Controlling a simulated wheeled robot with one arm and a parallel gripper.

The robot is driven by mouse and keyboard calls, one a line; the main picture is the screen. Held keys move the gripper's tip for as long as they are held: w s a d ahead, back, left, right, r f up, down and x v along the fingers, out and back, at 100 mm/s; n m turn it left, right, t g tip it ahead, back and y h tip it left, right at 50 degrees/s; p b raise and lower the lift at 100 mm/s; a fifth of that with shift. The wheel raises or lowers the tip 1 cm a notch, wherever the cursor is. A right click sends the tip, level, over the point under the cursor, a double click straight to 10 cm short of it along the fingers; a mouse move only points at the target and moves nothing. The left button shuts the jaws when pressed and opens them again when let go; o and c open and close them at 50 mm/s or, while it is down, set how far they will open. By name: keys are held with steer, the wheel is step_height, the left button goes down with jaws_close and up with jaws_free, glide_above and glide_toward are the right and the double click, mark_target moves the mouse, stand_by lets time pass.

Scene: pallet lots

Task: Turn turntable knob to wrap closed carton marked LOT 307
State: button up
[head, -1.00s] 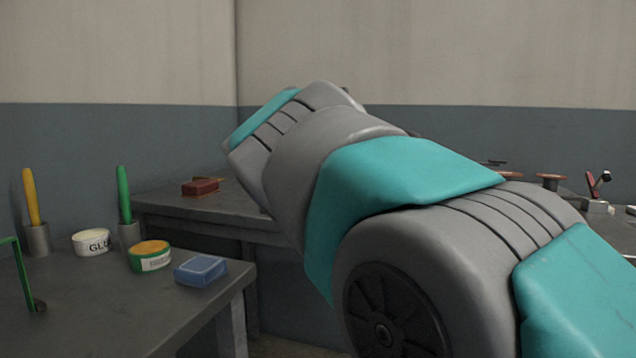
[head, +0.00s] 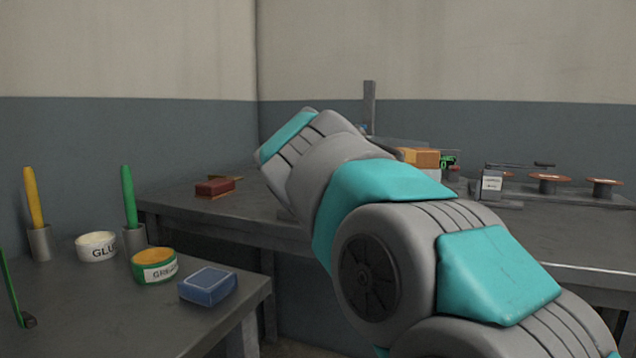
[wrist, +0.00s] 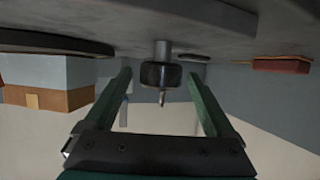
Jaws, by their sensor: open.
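My gripper (wrist: 159,76) is open in the wrist view, its two green fingers reaching away from the camera. A dark round knob (wrist: 153,74) on a short grey post shows between the fingertips; I cannot tell whether they touch it. In the head view an orange-brown box (head: 422,157) is partly hidden by my arm. No LOT 307 marking is readable. My gripper is hidden there.
A red block (head: 215,187) lies on the back bench. Spools (head: 548,182) and a small labelled grey box (head: 492,184) stand at the right. A grey upright post (head: 369,105) rises behind my arm. Tubs, a blue box (head: 208,285) and marker holders crowd the left table.

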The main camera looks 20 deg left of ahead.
steer(key=shift+w+f, duration=0.1)
steer(key=shift+w, duration=0.1)
steer(key=c, duration=1.4)
